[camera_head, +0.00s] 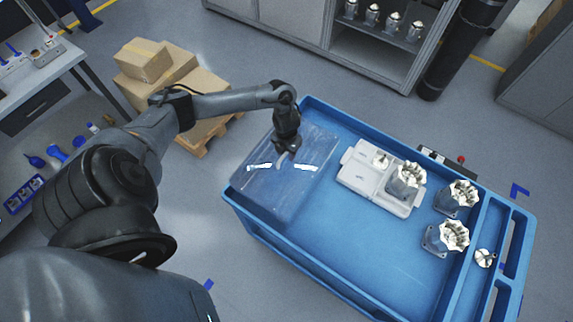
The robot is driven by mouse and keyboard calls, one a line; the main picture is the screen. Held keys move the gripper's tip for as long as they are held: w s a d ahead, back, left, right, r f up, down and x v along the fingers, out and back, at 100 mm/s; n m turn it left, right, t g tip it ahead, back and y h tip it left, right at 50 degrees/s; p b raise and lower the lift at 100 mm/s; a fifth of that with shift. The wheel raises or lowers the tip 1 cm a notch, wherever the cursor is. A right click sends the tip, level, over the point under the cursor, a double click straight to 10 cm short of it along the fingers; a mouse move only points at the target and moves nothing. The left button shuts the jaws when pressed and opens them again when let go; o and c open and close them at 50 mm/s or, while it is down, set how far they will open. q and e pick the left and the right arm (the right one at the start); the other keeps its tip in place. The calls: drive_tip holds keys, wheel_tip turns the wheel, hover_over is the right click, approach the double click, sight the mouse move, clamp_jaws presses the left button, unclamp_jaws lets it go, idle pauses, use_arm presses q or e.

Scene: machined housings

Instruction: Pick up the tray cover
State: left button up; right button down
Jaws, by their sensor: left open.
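The tray cover (262,186) is a clear, see-through box-like lid at the left end of the blue cart top, with bright reflections on it. My left gripper (286,158) is over the cover, near its upper middle, with its fingers pointing down and open. I cannot tell whether the fingers touch the cover. A white tray (352,177) lies right of the cover on the cart, with a metal housing (406,181) and a small metal part (381,160) on it. My right gripper is not in view.
The blue cart (330,240) has raised rims. Two more metal housings (458,198) (453,236) and a small round part (485,258) stand at its right. Cardboard boxes (150,65) on a pallet lie behind my left arm. The cart's front middle is clear.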

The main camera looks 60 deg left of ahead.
use_arm(q)
clamp_jaws()
idle(1.3)
